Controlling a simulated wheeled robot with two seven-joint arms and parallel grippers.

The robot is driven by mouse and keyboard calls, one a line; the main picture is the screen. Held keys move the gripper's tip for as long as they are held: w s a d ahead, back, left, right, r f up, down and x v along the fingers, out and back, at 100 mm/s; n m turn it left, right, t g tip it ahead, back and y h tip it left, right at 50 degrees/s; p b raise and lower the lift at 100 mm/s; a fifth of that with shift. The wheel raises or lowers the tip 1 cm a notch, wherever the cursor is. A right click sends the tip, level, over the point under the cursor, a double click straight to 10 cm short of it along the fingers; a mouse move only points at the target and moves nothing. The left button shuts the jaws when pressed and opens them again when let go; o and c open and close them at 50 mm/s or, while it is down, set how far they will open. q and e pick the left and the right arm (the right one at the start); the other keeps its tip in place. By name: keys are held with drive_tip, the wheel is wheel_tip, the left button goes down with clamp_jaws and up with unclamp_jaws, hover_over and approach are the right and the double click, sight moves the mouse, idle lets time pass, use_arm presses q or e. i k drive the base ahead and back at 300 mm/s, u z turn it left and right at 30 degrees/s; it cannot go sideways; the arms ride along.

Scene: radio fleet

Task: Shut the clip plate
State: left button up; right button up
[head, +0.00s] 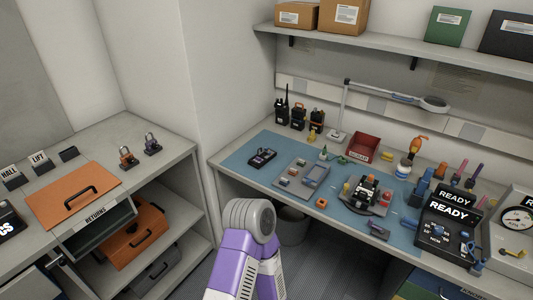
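On the blue mat (240,160) of the right workbench stands a small dark device with a pale block and a red part (366,192). It may carry the clip plate, but it is too small to tell which part is the plate or whether it is open. A grey tray with compartments (318,174) lies to its left, and a dark handheld unit (262,157) lies further left. Neither gripper is in view. Only a purple and white link of my own arm shows at the bottom middle, in front of the bench and apart from it.
Several radios (298,116), a red bin (363,147) and a lamp (432,103) stand at the bench's back. A black READY box (448,220) and a dial gauge (517,220) stand right. A left counter (175,160) holds padlocks (128,157) and an orange panel (75,195).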

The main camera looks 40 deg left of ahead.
sight(262, 151)
drive_tip(key=k, duration=0.6)
drive_tip(key=u, duration=0.7)
drive_tip(key=i, duration=1.05)
drive_tip(key=u, duration=0.65)
